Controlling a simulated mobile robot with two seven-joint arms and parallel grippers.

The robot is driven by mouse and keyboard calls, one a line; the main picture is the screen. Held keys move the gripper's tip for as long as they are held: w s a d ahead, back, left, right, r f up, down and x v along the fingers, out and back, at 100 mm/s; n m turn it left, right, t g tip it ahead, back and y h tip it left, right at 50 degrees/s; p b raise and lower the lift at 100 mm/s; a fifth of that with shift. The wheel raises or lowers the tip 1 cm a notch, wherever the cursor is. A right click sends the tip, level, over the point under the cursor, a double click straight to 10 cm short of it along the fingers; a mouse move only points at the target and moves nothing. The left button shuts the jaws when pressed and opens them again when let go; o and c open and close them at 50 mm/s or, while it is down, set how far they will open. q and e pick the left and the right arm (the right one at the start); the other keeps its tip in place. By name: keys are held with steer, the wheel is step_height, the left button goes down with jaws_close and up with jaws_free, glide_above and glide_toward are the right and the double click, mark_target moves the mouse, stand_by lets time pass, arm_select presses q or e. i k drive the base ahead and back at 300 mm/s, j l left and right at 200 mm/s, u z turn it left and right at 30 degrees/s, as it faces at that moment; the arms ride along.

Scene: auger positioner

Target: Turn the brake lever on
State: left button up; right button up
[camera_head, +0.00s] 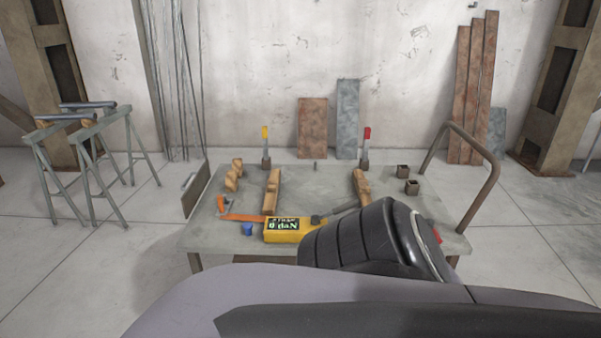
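Two upright levers stand at the back of the grey table (315,183). One lever has a yellow grip (265,133) and stands left of centre. The other has a red grip (367,133) and stands right of centre. Both have a pale metal shaft and a dark base, and both look roughly upright. I cannot tell which of them is the brake lever. Neither of my grippers shows, and nothing is seen touching the levers. A dark ribbed form, which may be part of my arm, covers the table's front right.
A yellow box (283,230), an orange-handled tool (243,217), a blue piece (247,229) and wooden blocks (271,192) lie on the table. A bent brown tube (482,151) rises at its right edge. Sawhorses (95,150) stand left.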

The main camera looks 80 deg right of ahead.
mark_target(431, 223)
steer(key=z, duration=3.45)
